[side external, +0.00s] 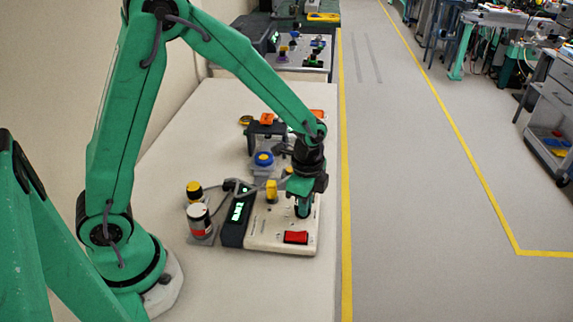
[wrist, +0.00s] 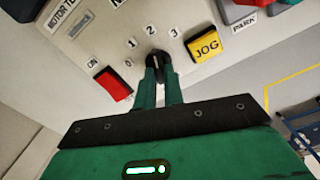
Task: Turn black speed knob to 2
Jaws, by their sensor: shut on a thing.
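The black speed knob (wrist: 157,56) stands on the beige motor panel (wrist: 92,42) in the wrist view, with labels 0, 1, 2 and 3 in an arc around its left and far sides. My gripper (wrist: 158,72) is shut on the knob, one green finger on each side. A pale line shows on the knob's top, but which number it points to is not clear. In the side view my gripper (side external: 303,207) reaches down onto the right part of the panel (side external: 268,237) and hides the knob.
A red switch (wrist: 113,84) is left of the knob and a yellow JOG button (wrist: 203,46) is right. A dark box with green digits (side external: 237,214) stands at the panel's left. A white-and-red cylinder (side external: 200,220) is beyond it. The near table is clear.

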